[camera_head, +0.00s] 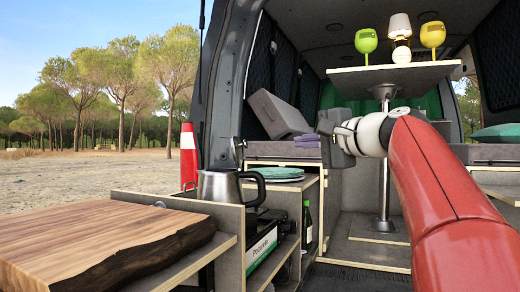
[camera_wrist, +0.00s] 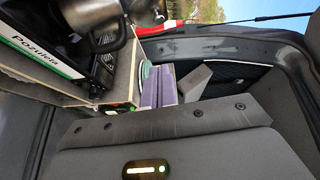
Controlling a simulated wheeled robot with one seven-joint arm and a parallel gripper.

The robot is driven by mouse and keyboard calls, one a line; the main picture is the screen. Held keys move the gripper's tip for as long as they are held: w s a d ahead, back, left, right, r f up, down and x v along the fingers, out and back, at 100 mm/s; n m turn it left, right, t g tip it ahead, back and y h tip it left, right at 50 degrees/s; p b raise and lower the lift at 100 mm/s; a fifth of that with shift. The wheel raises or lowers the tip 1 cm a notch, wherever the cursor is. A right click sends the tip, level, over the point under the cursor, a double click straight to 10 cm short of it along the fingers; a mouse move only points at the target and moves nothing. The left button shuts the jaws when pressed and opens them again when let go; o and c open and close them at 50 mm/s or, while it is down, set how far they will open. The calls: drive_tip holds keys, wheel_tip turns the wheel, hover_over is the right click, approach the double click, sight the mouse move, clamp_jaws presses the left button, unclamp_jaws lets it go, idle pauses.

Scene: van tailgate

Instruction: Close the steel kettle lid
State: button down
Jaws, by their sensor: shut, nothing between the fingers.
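The steel kettle (camera_head: 218,187) stands upright at the left, behind the wooden board, with its black handle to the right. A small dark piece stands above its rim; I cannot tell whether this is the raised lid or part of the van behind. In the wrist view the kettle (camera_wrist: 97,35) is at the top left, partly cut off, and its lid is unclear. My gripper (camera_head: 328,128) is shut and empty, up and to the right of the kettle and apart from it. Its grey housing fills the lower part of the wrist view.
A thick wooden board (camera_head: 95,246) lies at the front left. Teal plates (camera_head: 275,173) and folded purple cloths (camera_head: 307,140) are right of the kettle. A green bottle (camera_head: 306,225) stands below. A raised table (camera_head: 395,78) holds two goblets and a lamp.

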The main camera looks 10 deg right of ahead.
drive_tip(key=s+a+r+p+x, duration=0.1)
drive_tip(key=a+p+x, duration=0.1)
drive_tip(key=x, duration=1)
drive_tip(key=shift+w+a+f, duration=0.25)
drive_tip(key=shift+a+f, duration=0.1)
drive_tip(key=shift+a, duration=0.05)
drive_tip(key=shift+s+r+p, duration=0.1)
drive_tip(key=shift+p, duration=0.2)
